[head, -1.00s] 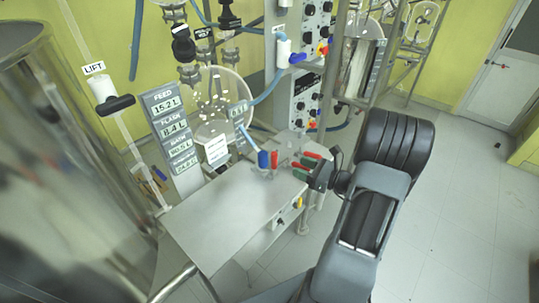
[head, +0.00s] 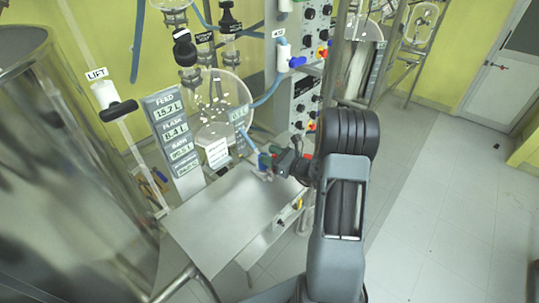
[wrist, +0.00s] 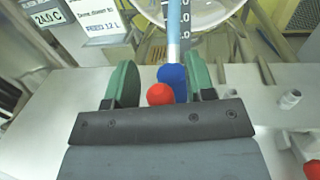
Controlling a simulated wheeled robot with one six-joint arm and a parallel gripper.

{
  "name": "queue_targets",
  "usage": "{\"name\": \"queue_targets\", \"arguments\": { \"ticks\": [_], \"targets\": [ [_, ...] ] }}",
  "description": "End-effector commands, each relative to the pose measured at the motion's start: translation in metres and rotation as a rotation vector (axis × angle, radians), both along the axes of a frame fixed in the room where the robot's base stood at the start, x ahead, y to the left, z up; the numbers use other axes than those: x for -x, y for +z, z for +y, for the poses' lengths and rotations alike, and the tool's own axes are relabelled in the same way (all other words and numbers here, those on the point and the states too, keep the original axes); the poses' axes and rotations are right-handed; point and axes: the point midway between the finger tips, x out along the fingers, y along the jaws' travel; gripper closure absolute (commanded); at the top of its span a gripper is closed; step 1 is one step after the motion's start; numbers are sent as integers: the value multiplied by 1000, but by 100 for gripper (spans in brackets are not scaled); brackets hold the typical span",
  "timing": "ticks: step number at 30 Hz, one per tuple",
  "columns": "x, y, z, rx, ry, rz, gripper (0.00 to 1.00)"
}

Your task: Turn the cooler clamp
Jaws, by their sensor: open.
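In the wrist view, a blue fitting (wrist: 172,77) with a red ball-shaped end (wrist: 160,94) sits at the lower end of a light-blue hose (wrist: 174,35). I cannot tell for certain that this is the cooler clamp. My gripper (wrist: 160,76) has its two green fingers on either side of the blue and red parts, with gaps showing. It is open and holds nothing. In the head view, my gripper (head: 273,163) is at the back of the metal table, and its fingers largely hide the fitting.
The metal table (head: 225,215) has a clear top. A label stand (head: 172,140) and a round glass vessel (head: 225,105) stand behind it. A control panel (head: 307,100) rises just beyond my gripper. A large steel tank (head: 65,150) is on the left. Open floor lies right.

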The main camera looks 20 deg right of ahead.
Motion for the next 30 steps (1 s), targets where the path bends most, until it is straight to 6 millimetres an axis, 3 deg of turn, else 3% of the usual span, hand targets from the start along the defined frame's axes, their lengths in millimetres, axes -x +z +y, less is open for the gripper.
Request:
{"name": "queue_targets", "arguments": {
  "ticks": [10, 25, 30],
  "targets": [
    [-2, 0, 1, -1, 0, 1, 51],
    [-2, 0, 1, -1, 0, 1, 99],
    [-2, 0, 1, -1, 0, 1, 100]
  ]
}}
